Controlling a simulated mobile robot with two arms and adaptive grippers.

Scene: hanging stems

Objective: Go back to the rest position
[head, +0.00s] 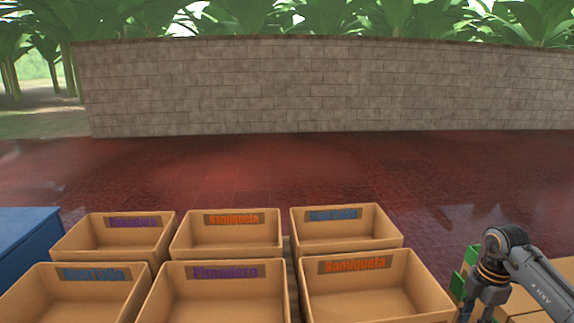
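My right arm comes in at the lower right of the head view. Its gripper (482,312) points down at the bottom edge, just right of the front right box, and its fingertips are cut off by the frame. I cannot tell whether it is open or shut, or whether it holds anything. My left arm and gripper are not in view. No hanging stems show in this view.
Several open cardboard boxes stand in two rows, including a back middle box (227,249) and a front right box (376,299). Their visible insides look empty. A blue container (25,236) stands left; green objects (470,256) sit beside my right arm. Red floor (230,170) reaches a block wall (300,90).

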